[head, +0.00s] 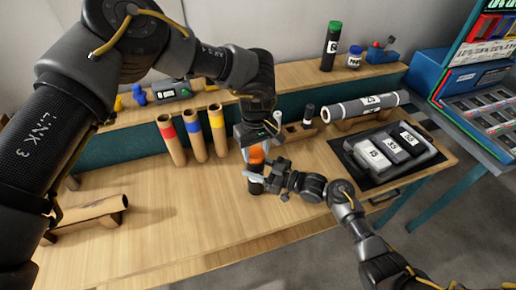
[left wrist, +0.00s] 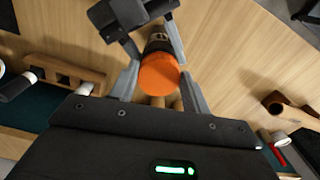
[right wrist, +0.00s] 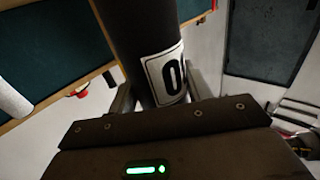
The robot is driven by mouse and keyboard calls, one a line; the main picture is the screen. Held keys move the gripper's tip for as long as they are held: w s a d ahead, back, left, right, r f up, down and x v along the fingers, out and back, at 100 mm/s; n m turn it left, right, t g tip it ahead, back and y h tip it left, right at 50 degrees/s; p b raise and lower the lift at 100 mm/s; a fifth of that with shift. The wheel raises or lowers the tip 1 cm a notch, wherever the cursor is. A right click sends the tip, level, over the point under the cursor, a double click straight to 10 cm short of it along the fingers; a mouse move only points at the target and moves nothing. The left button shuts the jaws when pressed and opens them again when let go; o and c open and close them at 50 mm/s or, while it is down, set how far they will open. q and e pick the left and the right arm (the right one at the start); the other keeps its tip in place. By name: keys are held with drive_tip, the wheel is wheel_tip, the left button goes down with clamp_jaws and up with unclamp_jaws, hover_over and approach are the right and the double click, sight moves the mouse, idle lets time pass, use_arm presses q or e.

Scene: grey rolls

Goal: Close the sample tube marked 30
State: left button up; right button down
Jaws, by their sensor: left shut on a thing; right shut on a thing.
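The dark sample tube (head: 256,187) stands upright above the front middle of the table. Its white label (right wrist: 172,74) shows a "0" in the right wrist view; the rest of the marking is hidden. My right gripper (head: 259,175) is shut on the tube's body from the right. The orange cap (left wrist: 158,74) sits at the tube's top, also seen in the head view (head: 257,155). My left gripper (left wrist: 157,90) is shut on the cap from above, its fingers on either side. Whether the cap is fully seated cannot be told.
A wooden rack (head: 299,131) with a dark tube stands behind. Cardboard tubes with coloured bands (head: 194,135) stand left of it. A grey roll (head: 365,106) and a black tray (head: 377,178) with numbered grey blocks lie right. A green-capped tube (head: 332,47) stands on the shelf.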

use_arm(q)
drive_tip(key=m, duration=0.4)
drive_tip(key=shift+w+a, duration=0.1)
drive_tip(key=shift+a, duration=0.1)
drive_tip(key=o, duration=0.9)
drive_tip(key=shift+o, duration=0.2)
drive_tip(key=shift+r, duration=2.25)
drive_tip(key=shift+c, duration=0.4)
